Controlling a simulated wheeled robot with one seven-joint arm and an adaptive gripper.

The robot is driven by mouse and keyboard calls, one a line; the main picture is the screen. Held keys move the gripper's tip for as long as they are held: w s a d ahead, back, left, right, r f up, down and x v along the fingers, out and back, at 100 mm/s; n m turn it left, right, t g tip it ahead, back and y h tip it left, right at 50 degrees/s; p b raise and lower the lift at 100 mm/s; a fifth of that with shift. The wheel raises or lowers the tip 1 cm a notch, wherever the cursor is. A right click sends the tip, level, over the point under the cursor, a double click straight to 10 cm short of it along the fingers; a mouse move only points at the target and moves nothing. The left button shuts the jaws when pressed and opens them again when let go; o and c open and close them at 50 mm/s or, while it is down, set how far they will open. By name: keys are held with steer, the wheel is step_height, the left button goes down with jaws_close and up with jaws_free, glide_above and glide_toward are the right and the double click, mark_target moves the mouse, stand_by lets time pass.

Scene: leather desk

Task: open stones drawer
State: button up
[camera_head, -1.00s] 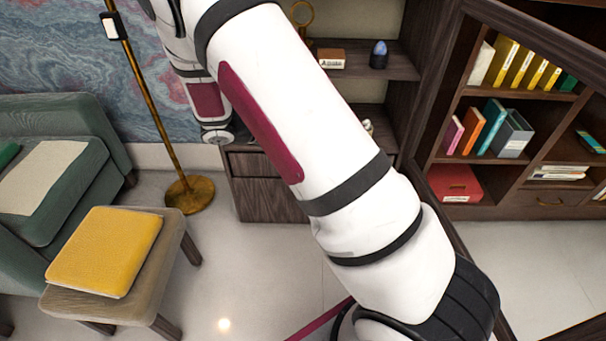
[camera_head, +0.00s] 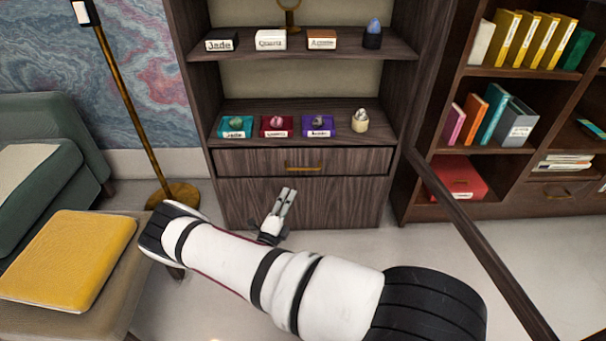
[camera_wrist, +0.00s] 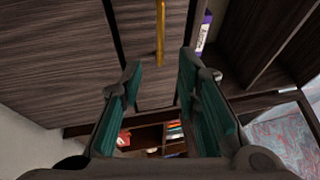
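The drawer (camera_head: 235,163) has a dark wood front and sits shut under the shelf of stones in the cabinet. Its brass bar handle (camera_head: 304,167) is at the middle of the front. My gripper (camera_head: 287,194) is in front of the cabinet, below and slightly left of the handle, apart from it. In the wrist view, my gripper (camera_wrist: 158,62) shows its two teal-padded fingers apart with nothing between them. The handle (camera_wrist: 160,30) shows beyond the fingertips, roughly in line with the gap. The drawer front (camera_wrist: 140,45) also shows there.
Several stones on coloured boxes, including a teal box (camera_head: 235,128) and purple box (camera_head: 320,126), stand above the drawer. A bookcase (camera_head: 470,170) is at right. A brass lamp (camera_head: 135,115) and a stool with yellow cushion (camera_head: 70,255) are at left.

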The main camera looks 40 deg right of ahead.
mark_target(303, 169)
steer(key=b+x, duration=0.4)
steer(key=x, duration=0.9)
steer(key=shift+w+d+r, duration=0.15)
steer(key=shift+d, duration=0.05)
jaws_close()
